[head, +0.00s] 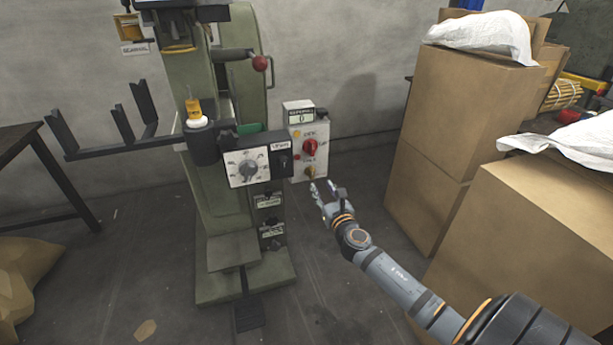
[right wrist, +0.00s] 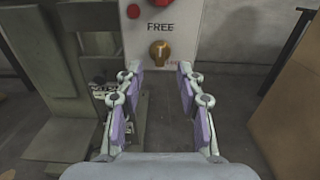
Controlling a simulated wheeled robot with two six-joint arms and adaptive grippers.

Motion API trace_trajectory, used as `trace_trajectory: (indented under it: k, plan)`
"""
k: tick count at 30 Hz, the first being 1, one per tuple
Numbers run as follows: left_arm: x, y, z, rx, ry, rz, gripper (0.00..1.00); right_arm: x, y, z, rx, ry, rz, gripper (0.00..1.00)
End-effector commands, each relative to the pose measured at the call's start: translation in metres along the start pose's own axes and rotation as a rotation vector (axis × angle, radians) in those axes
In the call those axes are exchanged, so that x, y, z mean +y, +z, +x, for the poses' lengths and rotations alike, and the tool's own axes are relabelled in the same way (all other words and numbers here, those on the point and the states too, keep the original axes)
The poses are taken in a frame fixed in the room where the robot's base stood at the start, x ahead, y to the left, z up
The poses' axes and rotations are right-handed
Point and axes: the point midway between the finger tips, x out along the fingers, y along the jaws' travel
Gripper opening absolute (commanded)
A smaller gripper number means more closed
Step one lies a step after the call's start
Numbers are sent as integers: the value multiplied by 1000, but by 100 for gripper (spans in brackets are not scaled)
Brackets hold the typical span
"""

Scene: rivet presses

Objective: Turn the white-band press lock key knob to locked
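The green rivet press (head: 225,220) stands against the wall; I cannot make out a white band on it for certain. A white control box (head: 308,130) on its right side carries a red knob (head: 310,147) and, below it, a brass key knob (head: 310,171). In the right wrist view the brass key knob (right wrist: 160,49) sits under the word FREE, centred ahead between the fingers. My right gripper (head: 325,188) is open and empty, just below and right of the key knob, apart from it. It also shows in the right wrist view (right wrist: 160,85). My left gripper is out of view.
A dial panel (head: 247,168) is left of the control box. A red-ball lever (head: 260,63) is above. Stacked cardboard boxes (head: 455,120) stand close on the right. A dark table (head: 30,150) is at left. The floor between press and boxes is clear.

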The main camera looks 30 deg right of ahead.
Motion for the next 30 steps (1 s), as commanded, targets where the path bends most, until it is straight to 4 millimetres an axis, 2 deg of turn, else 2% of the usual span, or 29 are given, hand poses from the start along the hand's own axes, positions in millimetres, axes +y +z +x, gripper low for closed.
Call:
trace_trajectory:
  k: [6, 12, 17, 24, 30]
  plan:
    - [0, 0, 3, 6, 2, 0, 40, 0, 0, 48, -2, -1, 8, 38]
    - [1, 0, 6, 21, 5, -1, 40, 0, -1, 80, 0, 0, 6, 38]
    - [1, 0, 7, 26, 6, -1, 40, 1, -1, 90, 1, 0, 6, 38]
    - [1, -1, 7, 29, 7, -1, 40, 1, -1, 91, 1, 1, 6, 38]
    - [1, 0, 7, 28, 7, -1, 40, 0, -1, 91, 2, 1, 5, 11]
